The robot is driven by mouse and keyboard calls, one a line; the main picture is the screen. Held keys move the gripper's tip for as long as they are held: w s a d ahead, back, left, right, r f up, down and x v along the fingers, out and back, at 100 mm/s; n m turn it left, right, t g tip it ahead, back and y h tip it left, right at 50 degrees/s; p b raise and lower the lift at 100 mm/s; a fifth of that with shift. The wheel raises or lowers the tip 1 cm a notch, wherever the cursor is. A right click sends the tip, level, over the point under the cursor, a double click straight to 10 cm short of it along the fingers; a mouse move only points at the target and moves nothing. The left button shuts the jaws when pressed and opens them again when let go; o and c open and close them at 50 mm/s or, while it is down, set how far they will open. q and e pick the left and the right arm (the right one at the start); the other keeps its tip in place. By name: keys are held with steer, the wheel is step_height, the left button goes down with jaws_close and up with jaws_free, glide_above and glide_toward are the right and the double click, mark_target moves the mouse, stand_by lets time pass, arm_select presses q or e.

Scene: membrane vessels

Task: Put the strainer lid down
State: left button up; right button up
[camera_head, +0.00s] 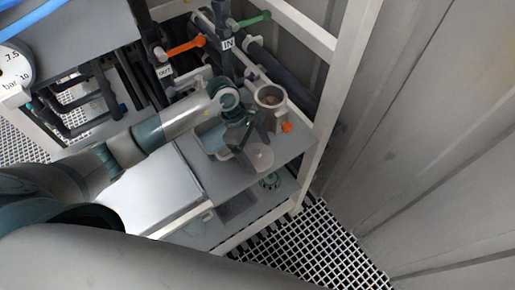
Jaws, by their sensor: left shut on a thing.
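My left gripper (243,139) comes in from the left and is shut on the strainer lid (259,156), a pale round disc at its fingertips. The lid is over the grey shelf, near its front edge. I cannot tell whether it touches the shelf. The open strainer body (270,96), a light grey cup with a brownish inside, stands just behind and to the right of the gripper. My right gripper is not in view.
The grey shelf (290,147) has free room to the right of the lid. A pale tray (213,138) lies left of the gripper, partly hidden. Pipes with an orange handle (186,46) and a green handle (254,19) stand behind. A white frame post (333,85) bounds the right.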

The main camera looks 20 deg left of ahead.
arm_select(q)
steer(key=shift+f, duration=0.2)
steer(key=shift+f, duration=0.1)
steer(key=o, duration=1)
steer(key=shift+a+r+b, duration=0.2)
steer(key=shift+r+b, duration=0.15)
steer(key=shift+r, duration=0.25)
steer(key=b+v, duration=0.3)
steer(key=v, duration=0.8)
steer(key=shift+d, duration=0.1)
